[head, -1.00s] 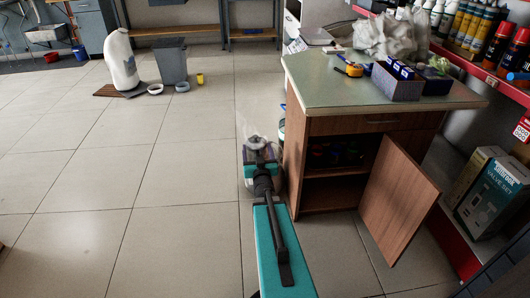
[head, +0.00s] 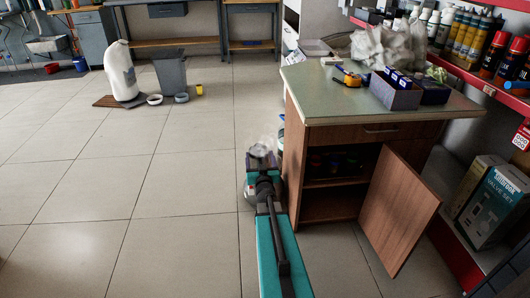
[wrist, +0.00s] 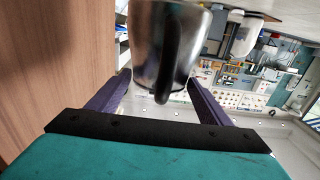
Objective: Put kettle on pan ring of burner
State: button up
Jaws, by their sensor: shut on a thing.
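The kettle (wrist: 190,45) is a shiny metal body with a dark handle, filling the top middle of the wrist view. My gripper (wrist: 158,88) is shut on it, with a purple finger on each side. The kettle's top is cut off by the frame. In the head view my gripper (head: 262,168) is low, just left of the wooden cabinet, with the kettle (head: 260,152) small and blurred at its end. I cannot make out a burner or a pan ring in either view.
The wooden cabinet (head: 376,131) stands close on the right, its door (head: 398,212) hanging open. Its top holds boxes, a tape measure and plastic bags.

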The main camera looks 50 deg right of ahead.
jog(key=w+d+f+b, duration=0.1)
jog(key=w+d+b, duration=0.1)
jog(key=w+d, duration=0.5)
jog(key=d, duration=0.3)
jog(key=shift+d+b, duration=0.2)
jog(key=shift+b, duration=0.2)
jog(key=shift+f, duration=0.1)
jog(key=shift+f+b, duration=1)
jog(key=shift+f, duration=0.65)
jog(key=shift+f, duration=0.1)
jog(key=o, duration=1.9)
